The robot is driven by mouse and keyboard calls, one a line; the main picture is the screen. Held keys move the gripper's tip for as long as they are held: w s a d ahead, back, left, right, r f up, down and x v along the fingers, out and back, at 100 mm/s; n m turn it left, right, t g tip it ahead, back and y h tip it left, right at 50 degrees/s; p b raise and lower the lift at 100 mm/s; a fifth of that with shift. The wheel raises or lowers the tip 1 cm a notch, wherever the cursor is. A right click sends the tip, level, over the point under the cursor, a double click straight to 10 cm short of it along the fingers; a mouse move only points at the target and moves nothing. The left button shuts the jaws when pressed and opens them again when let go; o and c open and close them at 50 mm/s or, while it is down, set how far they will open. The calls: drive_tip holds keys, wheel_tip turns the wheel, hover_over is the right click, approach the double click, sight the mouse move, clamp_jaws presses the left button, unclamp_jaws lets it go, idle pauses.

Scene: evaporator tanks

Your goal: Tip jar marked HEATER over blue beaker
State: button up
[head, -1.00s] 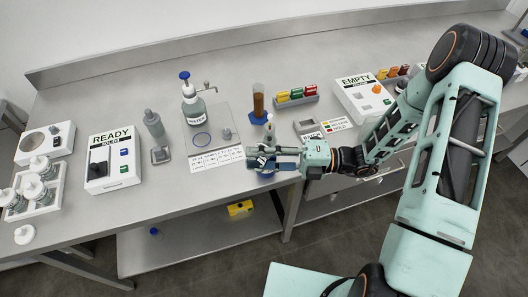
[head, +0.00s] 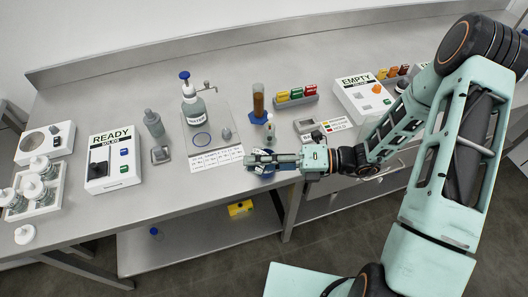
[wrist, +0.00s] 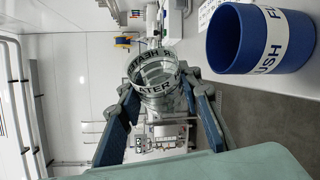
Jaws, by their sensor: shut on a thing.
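My gripper (wrist: 160,105) is shut on a clear glass jar marked HEATER (wrist: 157,88), which sits between its fingers in the wrist view. I cannot tell whether the jar holds anything. A blue beaker (wrist: 240,38) with a white band reading FLUSH stands at the upper right of the wrist view, beside the jar and apart from it. The jar is hard to make out there.
A bottle with a blue cap (head: 194,105) and a label card (head: 217,158) lie behind and left of my gripper. A cylinder of brown liquid (head: 258,100) stands behind. READY (head: 112,160) and EMPTY (head: 362,100) boxes flank the area.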

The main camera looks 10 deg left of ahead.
drive_tip(key=shift+f+n+t+h+b, duration=0.4)
drive_tip(key=shift+f+n, duration=0.1)
drive_tip(key=shift+n, duration=0.45)
drive_tip(key=shift+f+n+t+h+b, duration=0.35)
drive_tip(key=shift+f+n, duration=0.1)
drive_tip(key=shift+n, duration=0.5)
drive_tip(key=shift+f+n+t+b, duration=0.35)
drive_tip(key=shift+f+n+b, duration=0.1)
drive_tip(key=shift+n+b, duration=0.3)
drive_tip(key=shift+r, duration=0.15)
drive_tip(key=s+r+n+t+b, duration=0.1)
drive_tip(key=r+n+t+h+b, duration=0.1)
drive_tip(key=n, duration=0.1)
drive_tip(key=shift+s+a+r, duration=0.15)
drive_tip(key=shift+s+r, duration=0.2)
drive_tip(key=shift+s+r+n+p, duration=0.1)
drive_tip(key=shift+r+n+p, duration=0.15)
drive_tip(key=shift+r+p, duration=0.2)
drive_tip(key=shift+p, duration=0.45)
drive_tip(key=shift+p, duration=0.3)
drive_tip(key=p, duration=0.4)
drive_tip(key=shift+s+r+n+t, duration=0.25)
drive_tip(key=shift+r+n+t, duration=0.05)
drive_tip(key=shift+n+t, duration=0.1)
